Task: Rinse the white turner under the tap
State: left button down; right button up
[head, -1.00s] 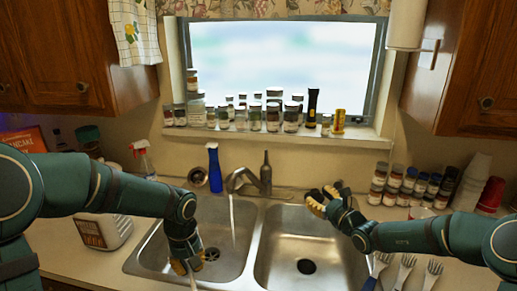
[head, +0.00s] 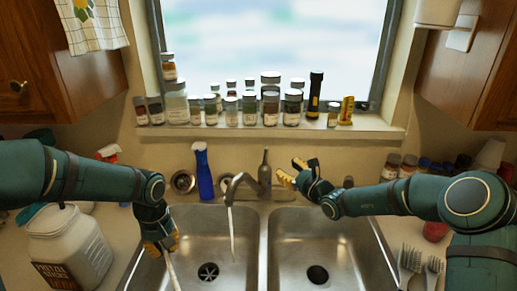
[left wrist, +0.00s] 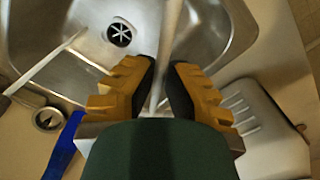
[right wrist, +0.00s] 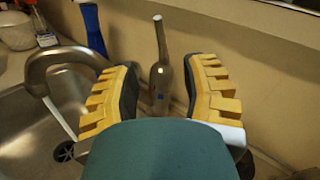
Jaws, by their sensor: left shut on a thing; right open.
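My left gripper (head: 160,246) is shut on the white turner (head: 172,270), over the left basin. The turner's pale shaft (left wrist: 168,45) runs between the fingers in the left wrist view; its far end is out of frame. The tap (head: 240,182) stands behind the sink, and a water stream (head: 232,235) falls into the left basin, to the right of the turner and apart from it. My right gripper (head: 290,170) is open and empty just right of the tap's upright lever (head: 265,170). In the right wrist view the lever (right wrist: 160,78) shows between the open fingers.
A large white jar (head: 70,245) is on the left counter. Several jars (head: 270,105) line the window sill. Forks (head: 410,262) stand at the right. The right basin (head: 325,245) is empty.

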aim_at(267, 154)
jog(key=p+x, duration=0.1)
jog(key=x, duration=1.1)
